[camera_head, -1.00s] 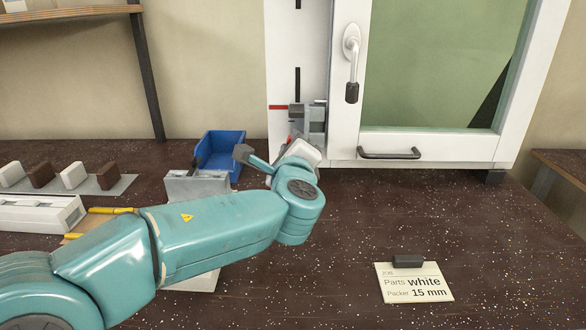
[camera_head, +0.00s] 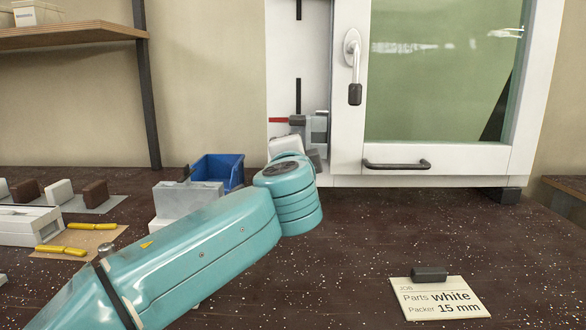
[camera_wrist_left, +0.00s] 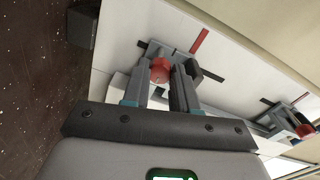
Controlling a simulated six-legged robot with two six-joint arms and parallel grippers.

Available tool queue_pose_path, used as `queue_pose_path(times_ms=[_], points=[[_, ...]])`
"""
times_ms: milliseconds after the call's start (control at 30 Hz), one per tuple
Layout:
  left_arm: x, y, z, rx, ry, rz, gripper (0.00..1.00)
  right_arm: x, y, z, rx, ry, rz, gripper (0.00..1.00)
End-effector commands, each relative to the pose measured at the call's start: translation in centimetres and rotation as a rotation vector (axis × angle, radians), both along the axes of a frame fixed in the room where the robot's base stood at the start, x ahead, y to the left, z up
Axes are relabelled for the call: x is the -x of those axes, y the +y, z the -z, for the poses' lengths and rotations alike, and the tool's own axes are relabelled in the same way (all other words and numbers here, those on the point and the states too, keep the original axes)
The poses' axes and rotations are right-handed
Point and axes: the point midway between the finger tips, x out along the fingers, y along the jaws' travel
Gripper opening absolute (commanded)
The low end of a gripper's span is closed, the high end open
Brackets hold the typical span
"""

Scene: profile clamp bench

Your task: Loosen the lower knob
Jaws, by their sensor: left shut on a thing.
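The lower knob (camera_wrist_left: 160,70) is red and sits on a grey clamp at the white profile in the left wrist view. My left gripper (camera_wrist_left: 163,78) has its two dark fingers on either side of this knob and is shut on it. In the head view the lower clamp (camera_head: 318,128) shows at the left edge of the window frame, partly hidden by my left wrist. My left gripper's fingers are hidden there. A second clamp with a red knob (camera_wrist_left: 306,130) shows at the right of the wrist view, apart from my gripper. My right gripper is in no view.
A white window frame (camera_head: 430,153) with a dark bar handle (camera_head: 397,164) stands right of the clamp. A blue bin (camera_head: 230,174) and a grey box (camera_head: 185,197) stand left, close to my arm. A job card (camera_head: 440,300) lies front right. The middle right bench is clear.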

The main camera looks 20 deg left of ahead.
Motion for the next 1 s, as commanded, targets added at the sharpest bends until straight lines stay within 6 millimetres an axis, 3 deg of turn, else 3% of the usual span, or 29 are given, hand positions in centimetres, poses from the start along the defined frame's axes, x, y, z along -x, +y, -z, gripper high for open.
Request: queue_pose_path(times_ms=[300,900,933,1000], points=[[0.0,0.0,0.2,0.129,-0.037,0.0,0.0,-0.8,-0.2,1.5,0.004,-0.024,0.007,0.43],[0.0,0.0,0.0,0.159,-0.045,-0.001,0.0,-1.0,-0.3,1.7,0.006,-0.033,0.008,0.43],[0.0,0.0,0.0,0.158,-0.045,-0.001,0.37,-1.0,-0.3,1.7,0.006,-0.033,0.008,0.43],[0.0,0.0,0.0,0.158,-0.045,-0.001,0.54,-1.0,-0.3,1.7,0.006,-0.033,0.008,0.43]])
